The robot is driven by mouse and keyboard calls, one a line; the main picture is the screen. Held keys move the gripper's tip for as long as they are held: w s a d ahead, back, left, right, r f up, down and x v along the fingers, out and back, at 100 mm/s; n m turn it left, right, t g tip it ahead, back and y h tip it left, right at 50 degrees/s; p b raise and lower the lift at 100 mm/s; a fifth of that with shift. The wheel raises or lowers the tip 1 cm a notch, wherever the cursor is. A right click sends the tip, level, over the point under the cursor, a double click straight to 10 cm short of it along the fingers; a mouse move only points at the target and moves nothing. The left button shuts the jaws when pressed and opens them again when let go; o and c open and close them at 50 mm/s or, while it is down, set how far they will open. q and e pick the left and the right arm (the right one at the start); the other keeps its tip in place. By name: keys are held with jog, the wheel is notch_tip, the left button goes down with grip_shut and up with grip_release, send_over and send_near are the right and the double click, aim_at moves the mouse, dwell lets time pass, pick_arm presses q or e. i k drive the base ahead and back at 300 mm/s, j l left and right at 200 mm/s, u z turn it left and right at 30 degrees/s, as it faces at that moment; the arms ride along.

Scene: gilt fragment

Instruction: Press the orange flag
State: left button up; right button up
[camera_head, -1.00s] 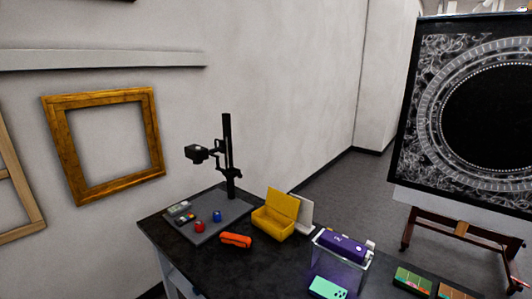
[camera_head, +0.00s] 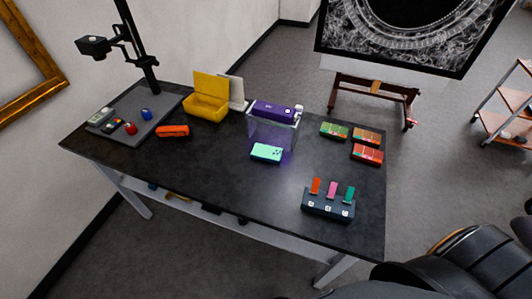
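The orange flag (camera_head: 316,186) stands upright at the left end of a dark block (camera_head: 328,207) near the front right of the black table (camera_head: 220,180). A pink flag (camera_head: 332,190) and a teal flag (camera_head: 349,194) stand beside it on the same block. White marks show on the block's front below the flags. Nothing touches the flags. Neither of my grippers shows in the view; only dark parts that look like my own body show at the lower right.
On the table are a purple device on a clear box (camera_head: 272,127), a mint box (camera_head: 266,153), an orange tool (camera_head: 173,131), a yellow open case (camera_head: 206,107), a camera stand (camera_head: 140,50) and several small packs (camera_head: 366,135). The tabletop left of the flag block is clear.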

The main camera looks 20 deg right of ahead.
aim_at(317, 182)
jog(key=l+z, duration=0.1)
jog(key=z, duration=1.2)
